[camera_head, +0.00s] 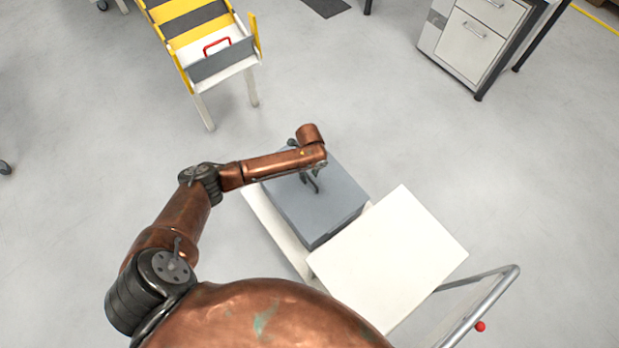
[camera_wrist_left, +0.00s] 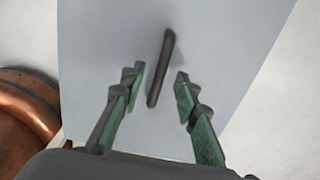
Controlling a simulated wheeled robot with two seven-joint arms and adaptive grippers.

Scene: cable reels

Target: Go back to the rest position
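A grey box (camera_head: 305,212) stands on the cart beside a white box or panel. My left arm reaches in from the left, and its left gripper (camera_head: 309,178) is above the top of the grey box. In the left wrist view the two green-padded fingers (camera_wrist_left: 157,80) are spread apart with nothing clamped between them. A dark bar-shaped handle (camera_wrist_left: 162,65) on the grey top (camera_wrist_left: 220,50) lies ahead of and between the fingertips in that view. I cannot tell how far it is from the fingers. My right gripper is not in view.
The white box or panel (camera_head: 390,255) and the cart's metal push handle (camera_head: 490,290) with a red knob are at the lower right. A yellow-and-grey striped stand (camera_head: 215,60) is at the upper left. A white drawer cabinet (camera_head: 468,45) is at the upper right. Open floor surrounds the cart.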

